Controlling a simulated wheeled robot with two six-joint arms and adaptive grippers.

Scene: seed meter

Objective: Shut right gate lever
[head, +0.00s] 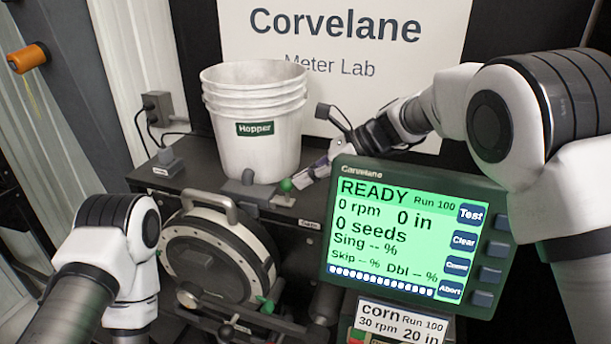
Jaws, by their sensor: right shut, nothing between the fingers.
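A small lever with a green ball knob (286,186) stands on the dark bench top, just right of the base of the white hopper bucket (254,125). It looks like the gate lever, but its exact position, open or shut, is hard to read. My right gripper (303,178) reaches in from the right behind the display. Its shut, empty fingertips are close to the right side of the green knob; whether they touch it I cannot tell. My left arm is at the lower left, and its gripper is not visible.
The seed meter's round housing (205,262) sits below the hopper, with a green handle (265,305) at its lower right. The display (410,235) reads READY, 0 rpm, 0 seeds, and stands in front of my right forearm. A corn card (400,322) is below it.

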